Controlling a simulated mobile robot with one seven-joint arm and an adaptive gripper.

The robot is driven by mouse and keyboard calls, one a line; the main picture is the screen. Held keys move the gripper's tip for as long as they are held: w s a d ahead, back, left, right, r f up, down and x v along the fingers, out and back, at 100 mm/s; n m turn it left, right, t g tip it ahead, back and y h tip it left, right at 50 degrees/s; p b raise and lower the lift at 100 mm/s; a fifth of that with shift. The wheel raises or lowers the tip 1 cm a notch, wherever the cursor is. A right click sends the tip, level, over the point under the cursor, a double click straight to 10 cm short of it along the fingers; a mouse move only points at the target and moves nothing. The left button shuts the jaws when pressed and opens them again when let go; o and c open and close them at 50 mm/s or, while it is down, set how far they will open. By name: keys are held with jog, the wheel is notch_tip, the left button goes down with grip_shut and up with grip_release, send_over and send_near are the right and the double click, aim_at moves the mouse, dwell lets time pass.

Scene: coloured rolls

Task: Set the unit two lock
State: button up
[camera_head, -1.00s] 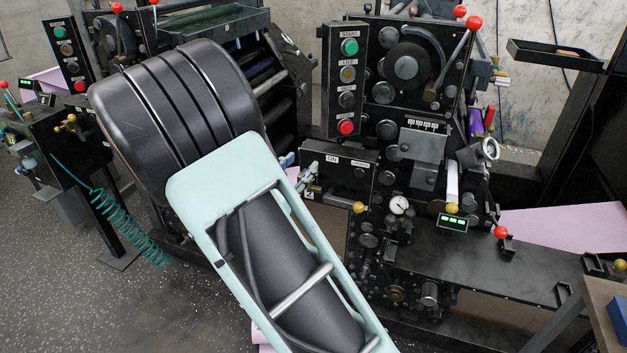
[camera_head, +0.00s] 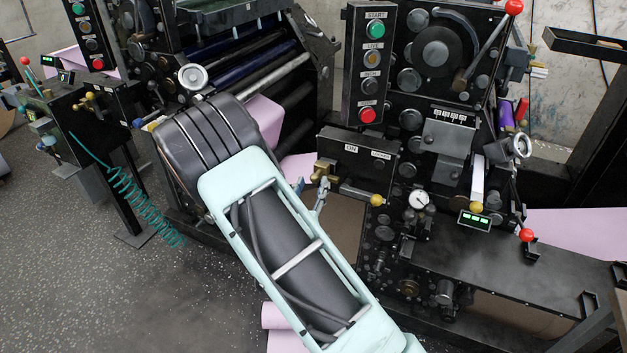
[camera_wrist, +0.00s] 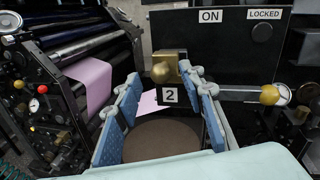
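The unit two lock shows in the wrist view as a brass knob (camera_wrist: 165,68) on a brass block, with a black "2" plate (camera_wrist: 168,96) just below. It sits at the lower left of a black box (camera_wrist: 225,45) labelled "ON" and "LOCKED". In the head view the brass lock (camera_head: 325,171) is just beyond my fingertips. My gripper (camera_wrist: 160,80) is open and empty, its blue-grey fingers on either side of the knob in the picture. I cannot tell whether they touch it. In the head view my gripper (camera_head: 310,188) is partly hidden by my arm.
A metal lever with a yellow ball (camera_wrist: 268,94) stands close right of my right finger. A button panel (camera_head: 369,65) rises above the box. Rollers with pink paper (camera_wrist: 90,82) are at left. A brown roll (camera_wrist: 160,140) lies below my fingers.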

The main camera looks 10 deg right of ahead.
jog(key=shift+x, duration=1.1)
grip_shut()
